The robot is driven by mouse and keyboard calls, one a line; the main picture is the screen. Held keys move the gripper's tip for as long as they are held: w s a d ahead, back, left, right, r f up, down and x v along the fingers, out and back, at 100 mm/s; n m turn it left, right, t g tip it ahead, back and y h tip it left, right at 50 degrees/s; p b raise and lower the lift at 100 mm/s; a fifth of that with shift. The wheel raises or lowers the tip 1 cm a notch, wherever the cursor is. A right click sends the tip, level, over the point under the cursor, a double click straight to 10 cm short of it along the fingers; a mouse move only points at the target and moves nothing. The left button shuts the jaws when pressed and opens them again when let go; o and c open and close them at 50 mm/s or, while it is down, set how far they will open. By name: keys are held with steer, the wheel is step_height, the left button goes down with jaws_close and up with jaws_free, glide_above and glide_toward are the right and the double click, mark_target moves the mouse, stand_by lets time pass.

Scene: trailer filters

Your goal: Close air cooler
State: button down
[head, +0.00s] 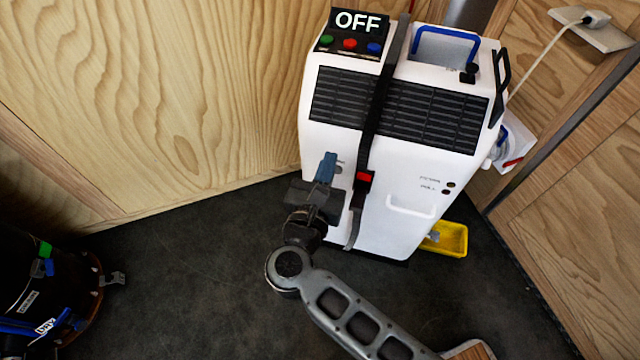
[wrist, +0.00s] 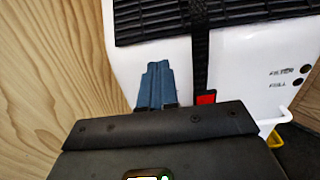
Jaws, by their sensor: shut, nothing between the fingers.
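The air cooler (head: 385,195) is a white upright unit in the corner, with dark slatted grilles (head: 425,112) on its upper front. A sign reading OFF (head: 358,23) stands on its top above green, red and blue buttons (head: 349,43). A black strap (head: 384,105) with a red buckle (head: 365,176) runs down its front. My gripper (head: 328,160) is shut and empty, in front of the cooler's lower left, left of the strap. In the wrist view its blue fingers (wrist: 156,85) are together against the white front; I cannot tell whether they touch it.
A yellow tray (head: 453,240) sits on the floor at the cooler's right. A black cylindrical container (head: 40,290) stands at lower left. Wooden walls (head: 150,100) close in behind. A white cable (head: 545,55) runs to a wall socket (head: 595,20). The dark floor (head: 190,270) between is clear.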

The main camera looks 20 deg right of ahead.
mark_target(346, 119)
steer(key=shift+x, duration=2.55)
steer(key=b+x, duration=0.2)
steer(key=x, duration=0.5)
steer(key=shift+s+f+b, duration=0.1)
steer(key=shift+b, duration=0.2)
steer(key=shift+w+d+r, duration=0.25)
steer(key=shift+w+d, duration=0.05)
steer(key=shift+w, duration=0.05)
steer(key=shift+d, duration=0.1)
steer(key=shift+f, duration=0.1)
